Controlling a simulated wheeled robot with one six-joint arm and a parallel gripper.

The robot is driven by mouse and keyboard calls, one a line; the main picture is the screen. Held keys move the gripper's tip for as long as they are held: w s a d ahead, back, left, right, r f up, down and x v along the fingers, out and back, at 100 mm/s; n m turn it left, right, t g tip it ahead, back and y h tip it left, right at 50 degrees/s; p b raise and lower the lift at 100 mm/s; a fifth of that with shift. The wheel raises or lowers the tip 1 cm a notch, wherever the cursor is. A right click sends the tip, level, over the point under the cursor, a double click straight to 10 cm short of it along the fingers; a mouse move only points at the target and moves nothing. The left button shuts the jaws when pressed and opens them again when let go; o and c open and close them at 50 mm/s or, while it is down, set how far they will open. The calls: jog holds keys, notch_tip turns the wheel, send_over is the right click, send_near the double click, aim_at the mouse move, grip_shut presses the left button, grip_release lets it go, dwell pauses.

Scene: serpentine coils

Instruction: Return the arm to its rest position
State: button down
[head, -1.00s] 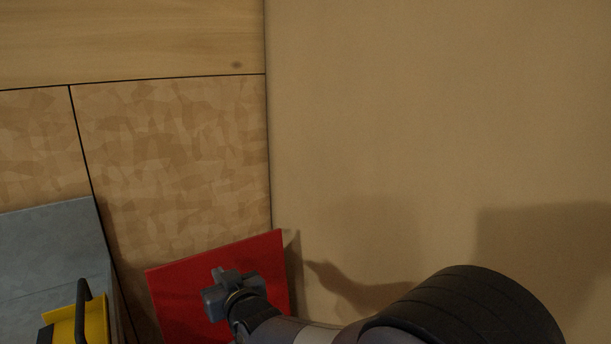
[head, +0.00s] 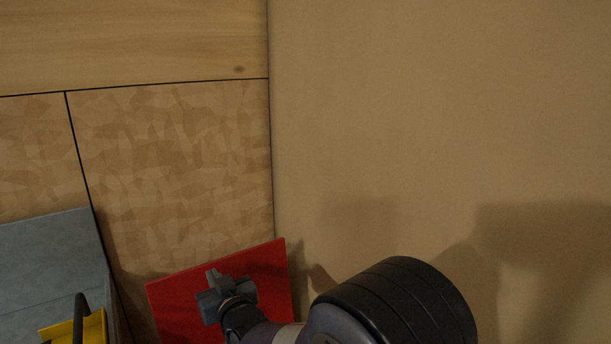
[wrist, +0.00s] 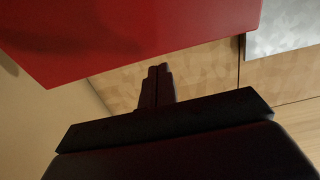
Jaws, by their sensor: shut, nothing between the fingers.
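My gripper (head: 212,280) shows low in the head view, in front of a red panel (head: 268,268). My dark, ridged arm link rises at the bottom right of that view. In the wrist view my gripper (wrist: 158,72) has its two fingers together, with nothing between them. The red panel (wrist: 130,30) fills the upper left of the wrist view, apart from the fingertips in the picture.
A grey-blue surface (head: 50,250) and a yellow piece (head: 92,328) with a black handle (head: 80,310) stand at the lower left. A plain tan wall (head: 430,110) fills the right. Patterned wood panels (head: 170,170) lie behind the red panel.

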jog(key=s+d+b, duration=0.1)
jog(key=s+d, duration=0.4)
jog(key=s, duration=0.2)
jog(key=s+d+f+t+b, duration=0.1)
jog(key=s+d+b, duration=0.1)
jog(key=s+d, duration=0.3)
jog(key=s, duration=0.2)
jog(key=shift+s+y, duration=0.3)
